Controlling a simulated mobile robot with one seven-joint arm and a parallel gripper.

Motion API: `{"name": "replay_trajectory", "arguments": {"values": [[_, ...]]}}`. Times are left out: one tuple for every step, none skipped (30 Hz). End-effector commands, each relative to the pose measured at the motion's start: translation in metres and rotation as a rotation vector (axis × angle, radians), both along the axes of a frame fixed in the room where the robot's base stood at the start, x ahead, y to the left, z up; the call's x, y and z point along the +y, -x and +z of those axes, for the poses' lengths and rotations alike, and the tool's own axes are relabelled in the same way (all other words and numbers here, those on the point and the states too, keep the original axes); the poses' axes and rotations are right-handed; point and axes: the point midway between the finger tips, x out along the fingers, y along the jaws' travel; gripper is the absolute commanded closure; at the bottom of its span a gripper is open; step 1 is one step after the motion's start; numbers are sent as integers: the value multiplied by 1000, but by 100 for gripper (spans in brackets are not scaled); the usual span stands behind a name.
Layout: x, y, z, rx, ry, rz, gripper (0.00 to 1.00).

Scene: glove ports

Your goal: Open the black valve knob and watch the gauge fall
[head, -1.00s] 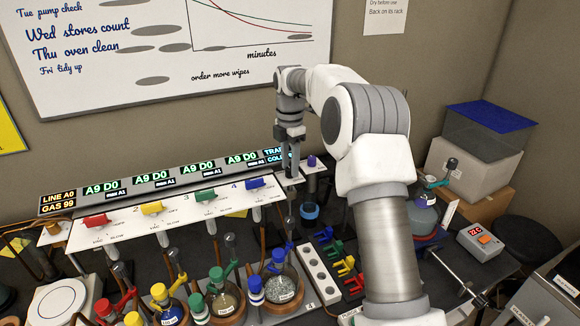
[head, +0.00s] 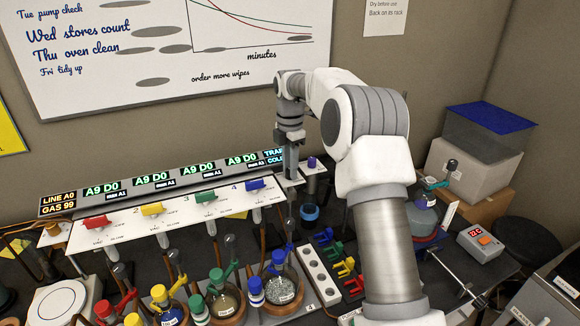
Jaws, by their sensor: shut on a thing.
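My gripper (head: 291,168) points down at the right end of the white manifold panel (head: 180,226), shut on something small. The black valve knob does not show clearly. What lies between my fingertips is hidden by the fingers, so I cannot see the knob's angle. Several lit displays stand behind the panel. The left one (head: 65,204) reads LINE A0 and GAS 99. Others, such as this display (head: 242,160), read A9 D0. The rightmost display (head: 272,157), marked TRA and COL, is partly covered by my gripper.
Red (head: 96,222), yellow (head: 152,209), green (head: 205,196) and blue (head: 255,184) handles sit along the panel. Round flasks with coloured clips stand in front. A purple-topped item (head: 312,163) is close right of my gripper.

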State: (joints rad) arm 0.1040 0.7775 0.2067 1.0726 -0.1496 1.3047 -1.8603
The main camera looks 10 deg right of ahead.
Motion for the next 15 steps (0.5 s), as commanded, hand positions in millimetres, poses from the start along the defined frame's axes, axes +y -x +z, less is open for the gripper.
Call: {"name": "replay_trajectory", "arguments": {"values": [[0,0,1,2,1,-13,100],[0,0,1,2,1,-24,100],[0,0,1,2,1,-39,100],[0,0,2,3,1,-54,100],[0,0,2,3,1,-69,100],[0,0,2,3,1,-94,100],[0,0,2,3,1,-113,100],[0,0,2,3,1,-134,100],[0,0,2,3,1,-165,100],[0,0,2,3,0,-190,100],[0,1,3,3,1,-215,100],[0,1,3,3,1,-251,100],[0,0,3,3,1,-279,100],[0,0,3,2,1,-306,100],[0,0,3,2,2,-345,100]]}}
